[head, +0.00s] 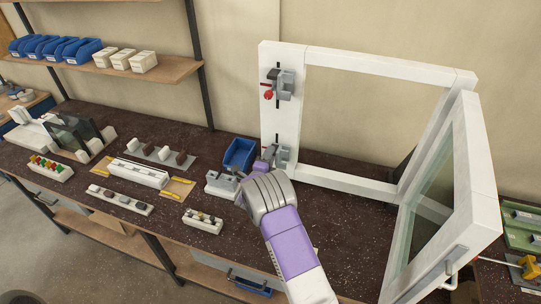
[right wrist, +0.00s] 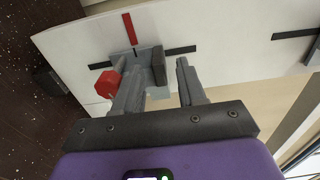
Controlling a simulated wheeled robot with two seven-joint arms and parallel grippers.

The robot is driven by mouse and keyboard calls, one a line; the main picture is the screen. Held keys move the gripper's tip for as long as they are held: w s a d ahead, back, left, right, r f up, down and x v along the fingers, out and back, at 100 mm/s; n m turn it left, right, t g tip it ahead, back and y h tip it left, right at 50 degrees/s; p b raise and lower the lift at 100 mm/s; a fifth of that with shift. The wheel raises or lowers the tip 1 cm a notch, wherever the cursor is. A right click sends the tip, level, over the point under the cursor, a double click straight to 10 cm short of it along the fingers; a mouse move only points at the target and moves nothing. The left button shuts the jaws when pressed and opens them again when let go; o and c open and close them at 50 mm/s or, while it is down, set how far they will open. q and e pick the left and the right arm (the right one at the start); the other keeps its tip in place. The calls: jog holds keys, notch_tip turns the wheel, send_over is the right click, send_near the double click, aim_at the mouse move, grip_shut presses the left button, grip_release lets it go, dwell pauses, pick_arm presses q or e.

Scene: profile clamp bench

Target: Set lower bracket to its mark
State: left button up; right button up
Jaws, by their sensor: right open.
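The lower bracket (head: 282,154) is a grey clamp low on the white left post (head: 293,112) of the upright frame. My right gripper (head: 264,160) is at it and partly hides it. In the right wrist view the bracket (right wrist: 143,62) shows a red knob (right wrist: 107,84) and a dark block (right wrist: 158,65). A red line (right wrist: 129,28) and black lines (right wrist: 180,50) mark the post around it. My right gripper is open, its fingers (right wrist: 160,80) on either side of the dark block; I cannot tell whether they touch it. My left gripper is out of view.
The upper bracket (head: 283,86) with a red knob sits higher on the post. A hinged glazed sash (head: 469,160) stands out at the right. A blue bin (head: 240,154), a grey block fixture (head: 221,186) and small-part trays (head: 203,221) lie left of the gripper.

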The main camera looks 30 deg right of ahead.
jog(key=v, duration=0.6)
jog(key=shift+b, duration=0.4)
jog(key=shift+s+a, duration=0.1)
